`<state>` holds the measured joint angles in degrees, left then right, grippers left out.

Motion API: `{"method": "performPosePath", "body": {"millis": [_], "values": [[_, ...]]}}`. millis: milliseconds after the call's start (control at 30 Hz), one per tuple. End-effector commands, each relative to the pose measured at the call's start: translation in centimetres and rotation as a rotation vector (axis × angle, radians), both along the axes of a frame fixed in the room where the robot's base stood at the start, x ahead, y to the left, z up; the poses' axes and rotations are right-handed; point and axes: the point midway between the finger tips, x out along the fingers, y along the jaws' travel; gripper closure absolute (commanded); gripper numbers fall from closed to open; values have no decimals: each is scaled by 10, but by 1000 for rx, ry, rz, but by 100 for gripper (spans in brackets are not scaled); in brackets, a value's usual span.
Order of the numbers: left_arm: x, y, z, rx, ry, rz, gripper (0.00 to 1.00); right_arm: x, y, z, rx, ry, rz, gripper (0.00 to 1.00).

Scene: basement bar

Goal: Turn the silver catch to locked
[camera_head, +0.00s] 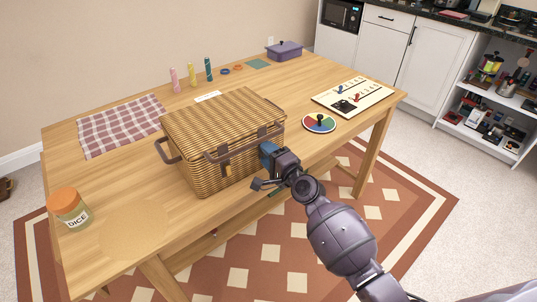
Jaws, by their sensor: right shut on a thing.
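The closed wicker basket (215,122) stands on the wooden table, with brown straps on its front. One strap (224,152) hangs at the left of the front, with a small yellowish piece at its lower end. My right gripper (267,155) is against the right part of the basket's front, below the other strap (262,131). It is shut on what seems to be the silver catch; the jaws hide the catch, so its position cannot be read. My left gripper is not in view.
The table (130,215) holds an orange-lidded dice jar (70,209), a checked cloth (120,124), several coloured bottles (191,75), a purple box (284,50), a round coloured disc (319,123) and a game board (370,93). The table's front left is mostly clear.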

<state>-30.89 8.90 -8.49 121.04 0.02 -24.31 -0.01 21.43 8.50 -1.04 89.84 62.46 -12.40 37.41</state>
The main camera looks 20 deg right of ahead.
Motion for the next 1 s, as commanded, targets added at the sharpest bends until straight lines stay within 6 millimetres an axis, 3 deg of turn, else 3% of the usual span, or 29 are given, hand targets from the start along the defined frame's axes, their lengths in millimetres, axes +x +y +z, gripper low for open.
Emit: {"method": "performPosePath", "body": {"millis": [133,167,300,667,1000], "values": [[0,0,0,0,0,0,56,0,0,0,2,1,0,81],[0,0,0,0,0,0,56,0,0,0,2,1,0,53],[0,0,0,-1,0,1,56,0,0,0,1,0,0,32],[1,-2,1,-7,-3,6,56,-3,-1,0,0,0,0,32],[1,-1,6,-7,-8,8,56,-49,-16,1,-1,0,-1,32]]}}
